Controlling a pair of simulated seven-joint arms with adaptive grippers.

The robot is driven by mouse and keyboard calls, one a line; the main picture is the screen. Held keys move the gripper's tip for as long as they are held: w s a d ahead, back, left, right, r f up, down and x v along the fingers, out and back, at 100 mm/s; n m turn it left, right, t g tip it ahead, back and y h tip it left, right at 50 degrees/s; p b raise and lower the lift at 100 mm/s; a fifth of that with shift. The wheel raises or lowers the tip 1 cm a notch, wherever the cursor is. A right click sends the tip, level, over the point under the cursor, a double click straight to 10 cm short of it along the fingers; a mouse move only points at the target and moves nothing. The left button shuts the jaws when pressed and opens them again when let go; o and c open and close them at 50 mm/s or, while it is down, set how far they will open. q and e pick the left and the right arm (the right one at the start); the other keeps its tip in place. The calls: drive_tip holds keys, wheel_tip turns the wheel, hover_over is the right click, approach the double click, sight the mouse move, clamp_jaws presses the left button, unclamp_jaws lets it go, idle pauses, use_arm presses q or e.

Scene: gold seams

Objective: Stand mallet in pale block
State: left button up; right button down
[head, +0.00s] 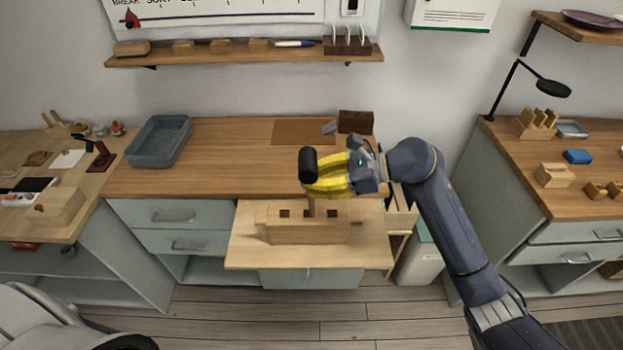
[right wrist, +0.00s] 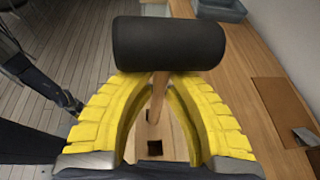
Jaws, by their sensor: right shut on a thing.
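The mallet has a black cylindrical head (head: 308,165) and a thin wooden handle. My right gripper (head: 328,184), with yellow ribbed fingers, is shut on the mallet's handle just below the head. In the right wrist view the mallet head (right wrist: 168,44) lies across beyond the fingertips (right wrist: 159,76). The handle points down to the pale block (head: 300,235), a long wooden block with square holes along its top. The handle's lower end lines up with the middle of the block; whether it is inside a hole cannot be told. My left gripper is not in view.
The block sits on a pulled-out pale board (head: 250,257) in front of the wooden counter (head: 235,145). A grey tray (head: 160,142) stands at the counter's left end. A brown mat (head: 303,132) and a dark brown block (head: 356,121) lie behind the gripper.

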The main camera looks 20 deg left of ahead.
drive_tip(key=c, duration=1.4)
unclamp_jaws()
drive_tip(key=shift+o, duration=0.2)
drive_tip(key=shift+d, duration=0.1)
drive_tip(key=v, duration=0.8)
drive_tip(key=shift+d+r, duration=0.2)
drive_tip(key=shift+d, duration=0.15)
drive_tip(key=shift+r, duration=2.95)
